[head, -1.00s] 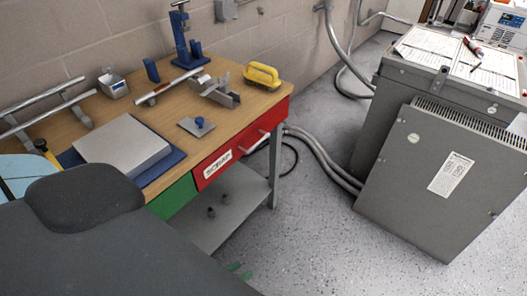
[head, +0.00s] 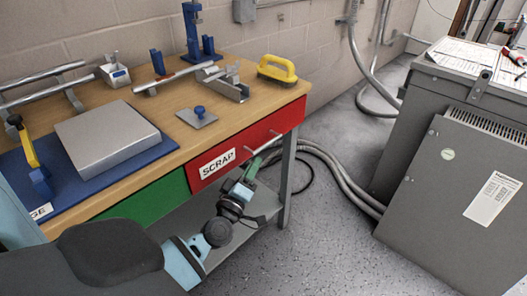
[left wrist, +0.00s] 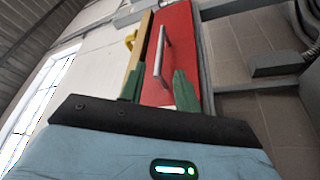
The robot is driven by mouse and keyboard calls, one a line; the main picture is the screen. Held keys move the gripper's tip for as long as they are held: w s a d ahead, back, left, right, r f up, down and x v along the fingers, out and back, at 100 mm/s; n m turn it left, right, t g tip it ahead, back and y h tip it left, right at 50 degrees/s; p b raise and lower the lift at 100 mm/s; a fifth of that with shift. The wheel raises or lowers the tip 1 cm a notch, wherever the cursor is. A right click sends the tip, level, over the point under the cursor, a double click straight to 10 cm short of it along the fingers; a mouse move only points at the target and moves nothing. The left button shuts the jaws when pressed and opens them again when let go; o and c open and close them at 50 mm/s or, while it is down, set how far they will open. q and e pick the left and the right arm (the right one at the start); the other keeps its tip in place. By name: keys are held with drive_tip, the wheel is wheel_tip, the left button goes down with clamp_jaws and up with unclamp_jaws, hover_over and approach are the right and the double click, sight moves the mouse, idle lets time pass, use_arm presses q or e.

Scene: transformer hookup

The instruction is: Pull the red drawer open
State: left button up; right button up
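The red drawer (head: 232,154) is in the right part of the workbench front, its face flush with the bench in the head view. It has a white SCRAP label (head: 218,163) and a silver bar handle (head: 265,145). My left gripper (head: 251,168) is just in front of and below the handle. In the left wrist view its two green fingers (left wrist: 159,88) are apart and empty, with the handle (left wrist: 162,52) ahead between them. The red drawer front (left wrist: 178,40) shows behind it. I cannot tell whether the fingers touch the handle. My right gripper is not in view.
A green drawer (head: 150,203) is left of the red one. The wooden benchtop (head: 160,100) holds a metal plate, tools and a yellow-handled brush (head: 277,68). A lower shelf (head: 255,205) and a bench leg (head: 287,180) are near my arm. A grey cabinet (head: 450,195) stands right, past floor conduits.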

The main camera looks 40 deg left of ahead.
sight(263, 148)
use_arm(q)
drive_tip(key=shift+b+x, duration=0.3)
drive_tip(key=shift+x, duration=3.45)
clamp_jaws()
